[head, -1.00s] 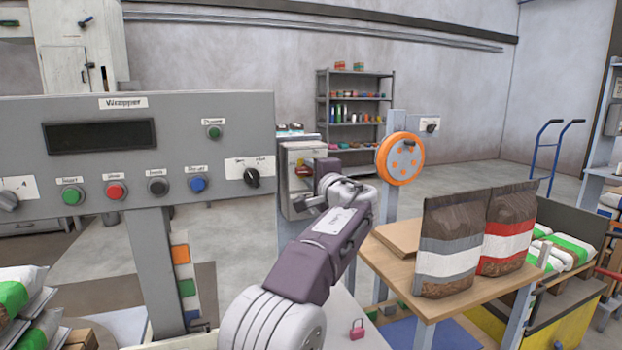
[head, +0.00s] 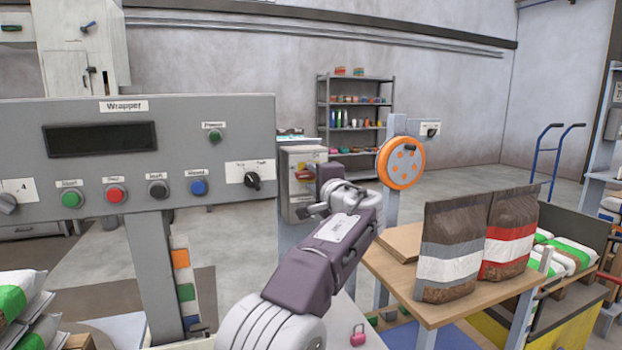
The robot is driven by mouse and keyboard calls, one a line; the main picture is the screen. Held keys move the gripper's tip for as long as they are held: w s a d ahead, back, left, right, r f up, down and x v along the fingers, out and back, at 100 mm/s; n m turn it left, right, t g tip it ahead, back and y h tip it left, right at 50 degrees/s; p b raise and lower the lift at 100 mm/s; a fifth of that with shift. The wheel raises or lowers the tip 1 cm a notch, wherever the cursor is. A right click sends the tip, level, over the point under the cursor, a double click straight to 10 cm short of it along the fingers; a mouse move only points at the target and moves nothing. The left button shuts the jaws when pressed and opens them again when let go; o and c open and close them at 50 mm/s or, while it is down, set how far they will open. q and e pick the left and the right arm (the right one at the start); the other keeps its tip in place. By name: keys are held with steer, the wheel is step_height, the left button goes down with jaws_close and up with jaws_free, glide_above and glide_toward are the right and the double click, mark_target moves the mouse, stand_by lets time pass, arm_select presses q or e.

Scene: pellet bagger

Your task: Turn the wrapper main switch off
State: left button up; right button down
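The wrapper panel (head: 140,112) is a grey box labelled "Wrapper" at the left of the head view. To its right a small grey switch box (head: 299,211) on a post carries a red handle on yellow (head: 304,175), which looks like the main switch. My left gripper (head: 313,209) is in front of the lower right part of this box, just below the red handle. I cannot tell whether it touches the box. Its fingers are small and partly hidden by the wrist, so their opening is unclear. My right gripper is out of view.
An orange wheel (head: 400,162) stands on a post right of my arm. A wooden table (head: 425,305) holds two filled bags. A pink padlock (head: 358,335) lies below my arm.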

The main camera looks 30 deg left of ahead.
arm_select(q)
steer(key=v, duration=0.8)
steer(key=shift+a, duration=0.15)
